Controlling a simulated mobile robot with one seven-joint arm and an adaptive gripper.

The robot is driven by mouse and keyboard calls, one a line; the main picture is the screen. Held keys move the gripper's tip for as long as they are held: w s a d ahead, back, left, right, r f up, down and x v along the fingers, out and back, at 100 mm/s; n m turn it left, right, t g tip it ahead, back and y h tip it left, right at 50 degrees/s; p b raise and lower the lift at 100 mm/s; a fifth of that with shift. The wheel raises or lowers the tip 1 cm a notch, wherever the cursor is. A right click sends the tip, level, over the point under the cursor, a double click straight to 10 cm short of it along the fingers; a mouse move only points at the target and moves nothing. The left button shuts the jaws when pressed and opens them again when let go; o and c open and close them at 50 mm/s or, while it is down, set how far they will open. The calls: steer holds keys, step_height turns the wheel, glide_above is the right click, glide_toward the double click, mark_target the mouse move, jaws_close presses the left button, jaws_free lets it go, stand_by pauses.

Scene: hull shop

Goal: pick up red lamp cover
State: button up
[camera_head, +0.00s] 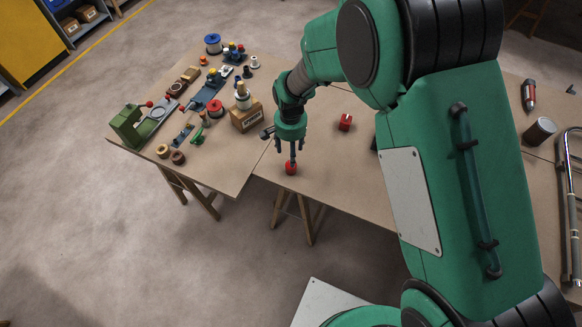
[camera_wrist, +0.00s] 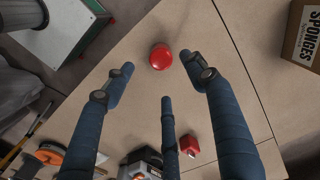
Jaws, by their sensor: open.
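The red lamp cover (camera_head: 291,168) is a small, glossy round dome on the tabletop near the front edge. It also shows in the wrist view (camera_wrist: 160,57), in the upper middle. My gripper (camera_head: 291,155) points down right above it in the head view. In the wrist view my gripper (camera_wrist: 158,72) has its blue fingers spread apart, with the cover showing between and slightly beyond the fingertips. Nothing is held. I cannot tell whether any finger touches the cover.
A red block (camera_head: 345,122) lies behind and right of my gripper. A green tool (camera_head: 130,126), spools and small parts crowd the left table. A dark cup (camera_head: 540,131) stands far right. The table edge is close in front.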

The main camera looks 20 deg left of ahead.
steer(key=shift+f, duration=2.6)
steer(key=shift+f+b, duration=0.1)
steer(key=shift+b, duration=0.2)
steer(key=shift+w+f+b, duration=0.1)
steer(key=shift+f+b, duration=0.35)
steer(key=shift+f, duration=2.1)
steer(key=c, duration=1)
